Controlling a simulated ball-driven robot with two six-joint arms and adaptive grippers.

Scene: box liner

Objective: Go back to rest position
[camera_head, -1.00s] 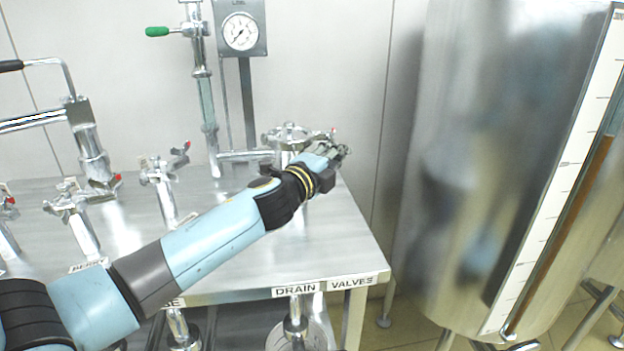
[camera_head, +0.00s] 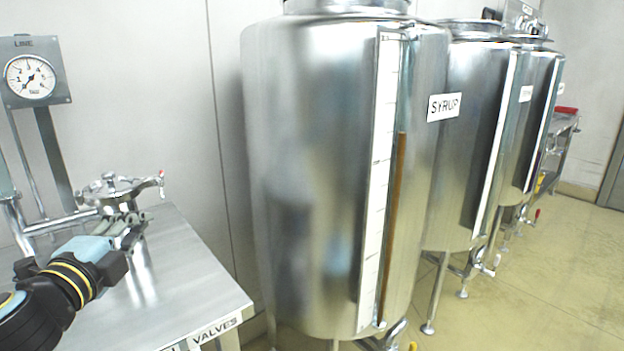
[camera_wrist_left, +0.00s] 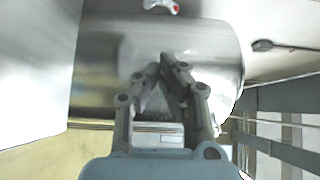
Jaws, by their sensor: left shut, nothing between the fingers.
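My left gripper (camera_head: 134,222) is at the lower left of the head view, over the steel table (camera_head: 190,270) and in front of a valve with a round flange (camera_head: 108,190). I cannot tell whether it touches the valve. In the left wrist view its fingers (camera_wrist_left: 165,62) come together at the tips, shut with nothing between them. A blurred steel cylinder (camera_wrist_left: 212,45) shows behind the fingers there. My right gripper is not in view.
A tall steel tank (camera_head: 300,180) with a level scale stands right of the table. Another tank carries a SYRUP label (camera_head: 443,106), with more tanks behind. A pressure gauge (camera_head: 30,77) is at the left. Tiled floor (camera_head: 560,260) is clear at the right.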

